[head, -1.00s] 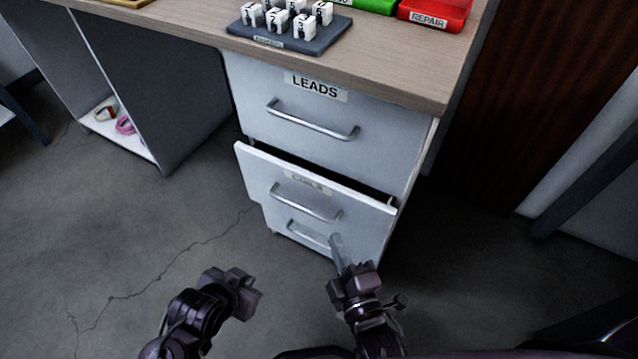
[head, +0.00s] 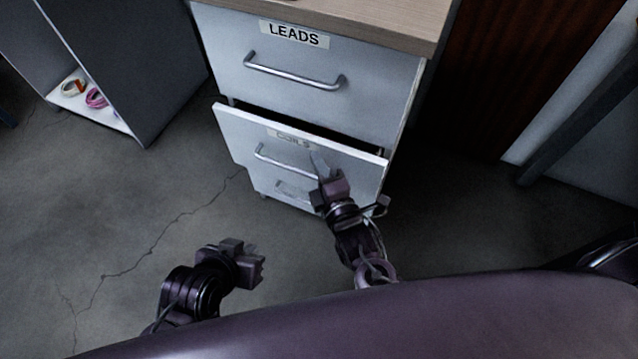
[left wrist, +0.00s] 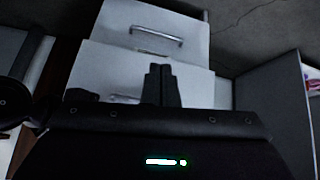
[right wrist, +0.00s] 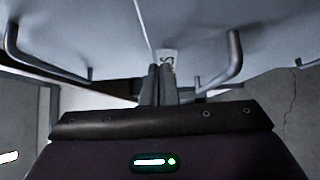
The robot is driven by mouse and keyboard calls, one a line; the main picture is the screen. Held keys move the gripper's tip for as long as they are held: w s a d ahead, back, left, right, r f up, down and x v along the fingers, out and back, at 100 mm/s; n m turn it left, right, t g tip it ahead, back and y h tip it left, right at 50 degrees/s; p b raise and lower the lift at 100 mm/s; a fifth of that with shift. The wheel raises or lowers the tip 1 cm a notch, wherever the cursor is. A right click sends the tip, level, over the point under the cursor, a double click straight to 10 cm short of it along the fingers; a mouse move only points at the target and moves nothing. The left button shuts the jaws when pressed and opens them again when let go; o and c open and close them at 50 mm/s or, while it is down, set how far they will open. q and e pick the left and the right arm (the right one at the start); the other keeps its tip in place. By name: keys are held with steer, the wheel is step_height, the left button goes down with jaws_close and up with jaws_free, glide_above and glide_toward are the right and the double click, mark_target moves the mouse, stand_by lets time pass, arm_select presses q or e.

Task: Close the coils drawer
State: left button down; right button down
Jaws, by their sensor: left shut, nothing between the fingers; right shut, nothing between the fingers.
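The coils drawer (head: 352,178) is pulled partly out, with a dark gap above its front. Its faded label (head: 293,139) sits near the top edge, above a silver handle (head: 284,163). My right gripper (head: 318,162) is shut and empty, its fingertips at the drawer front beside the handle's right end; I cannot tell whether they touch. In the right wrist view, the shut fingers (right wrist: 158,84) overlap part of a label (right wrist: 167,60). My left gripper (head: 262,264) is shut and empty over the floor, front left of the drawers. It also shows in the left wrist view (left wrist: 160,84).
The leads drawer (head: 300,90) above looks closed, its handle (head: 293,76) sticking out. An open shelf unit (head: 100,115) holding rings stands left. The floor (head: 130,200) between is clear.

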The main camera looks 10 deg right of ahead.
mark_target(335, 151)
arm_select(q)
steer(key=shift+w+d+r+t, duration=0.25)
steer(key=shift+w+r+t, duration=0.35)
steer(key=shift+w+r, duration=0.4)
arm_select(e)
steer(key=shift+w+d, duration=0.35)
steer(key=shift+w, duration=0.15)
arm_select(q)
steer(key=shift+f, duration=0.1)
